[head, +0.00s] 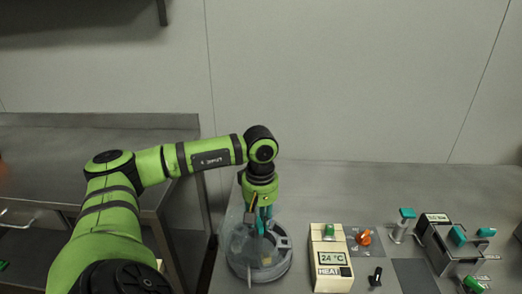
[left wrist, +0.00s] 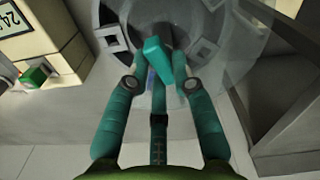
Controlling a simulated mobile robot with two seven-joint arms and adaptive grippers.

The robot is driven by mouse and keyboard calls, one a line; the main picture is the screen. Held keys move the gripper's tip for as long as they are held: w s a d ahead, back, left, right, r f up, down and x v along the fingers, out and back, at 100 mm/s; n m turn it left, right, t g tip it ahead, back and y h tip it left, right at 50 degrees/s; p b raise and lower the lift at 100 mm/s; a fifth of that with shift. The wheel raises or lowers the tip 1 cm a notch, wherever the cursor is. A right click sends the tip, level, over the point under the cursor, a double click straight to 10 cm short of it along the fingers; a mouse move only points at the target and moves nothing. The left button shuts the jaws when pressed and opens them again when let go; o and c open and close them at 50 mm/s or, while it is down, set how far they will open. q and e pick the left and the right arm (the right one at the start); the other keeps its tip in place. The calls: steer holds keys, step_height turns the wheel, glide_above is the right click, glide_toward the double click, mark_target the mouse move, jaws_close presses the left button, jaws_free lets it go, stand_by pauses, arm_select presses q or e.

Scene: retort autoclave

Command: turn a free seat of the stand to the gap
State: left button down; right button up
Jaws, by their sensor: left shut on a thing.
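The round grey stand (head: 258,262) sits on the bench under my left gripper (head: 264,219), with a see-through cover over it. In the left wrist view the cover and stand (left wrist: 185,22) fill the top middle. Pale square-framed seats show at the left (left wrist: 112,38) and right (left wrist: 204,50) of the centre; I cannot tell whether each is empty. My left gripper (left wrist: 160,68) points down and is shut on a teal handle (left wrist: 154,54) at the stand's middle. The fingers partly hide the handle. I cannot clearly make out the gap. My right gripper is not in view.
A cream heater box (head: 330,260) reading 24 °C with a green button stands right of the stand. An orange knob (head: 364,238), a black knob (head: 376,277) and teal-handled fixtures (head: 406,213) are further right. The bench behind is clear.

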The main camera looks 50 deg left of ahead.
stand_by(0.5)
arm_select(q)
steer(key=c, duration=1)
jaws_free()
steer(key=shift+c, duration=0.2)
steer(key=shift+r, duration=0.15)
step_height(320, 180, up, 12)
steer(key=shift+f, duration=0.2)
